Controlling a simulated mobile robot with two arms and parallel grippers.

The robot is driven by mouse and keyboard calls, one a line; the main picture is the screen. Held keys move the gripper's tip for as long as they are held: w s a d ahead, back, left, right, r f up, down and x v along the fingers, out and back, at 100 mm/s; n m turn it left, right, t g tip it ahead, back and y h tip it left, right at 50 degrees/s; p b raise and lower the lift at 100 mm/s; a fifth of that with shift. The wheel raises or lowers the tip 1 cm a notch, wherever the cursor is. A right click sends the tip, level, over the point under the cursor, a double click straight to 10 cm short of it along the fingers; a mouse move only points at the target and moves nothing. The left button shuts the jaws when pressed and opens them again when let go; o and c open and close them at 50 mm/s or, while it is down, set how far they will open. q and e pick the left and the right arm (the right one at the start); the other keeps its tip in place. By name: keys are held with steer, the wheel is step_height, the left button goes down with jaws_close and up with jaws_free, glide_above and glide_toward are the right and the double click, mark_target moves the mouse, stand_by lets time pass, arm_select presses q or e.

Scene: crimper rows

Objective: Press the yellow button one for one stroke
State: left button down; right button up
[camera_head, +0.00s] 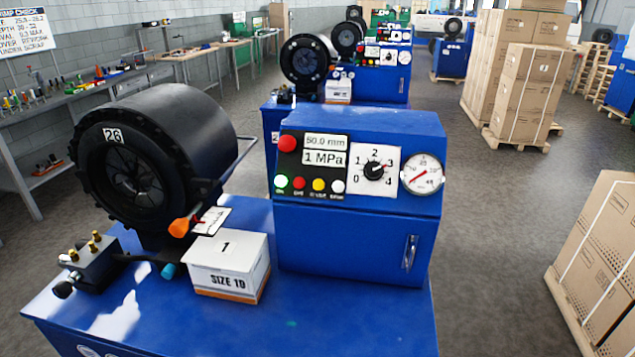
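The blue crimper's control box (350,240) stands at the middle of the view, its panel facing me. A small yellow button (319,185) sits in the lower row of the panel, between a red button (299,183) and a white one (338,186). A green-white lit button (281,181) is at the row's left end. A large red button (288,143) is above, beside displays reading 50.0 mm and 1 MPa (325,157). A dial knob (374,169) and a round gauge (422,174) are to the right. Neither gripper shows in the view.
The black crimping head (185,150), marked 26, stands left of the control box. A white SIZE 10 box (228,267) sits on the blue table (330,325) in front. Palletised cartons (530,90) stand right. More crimpers stand behind.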

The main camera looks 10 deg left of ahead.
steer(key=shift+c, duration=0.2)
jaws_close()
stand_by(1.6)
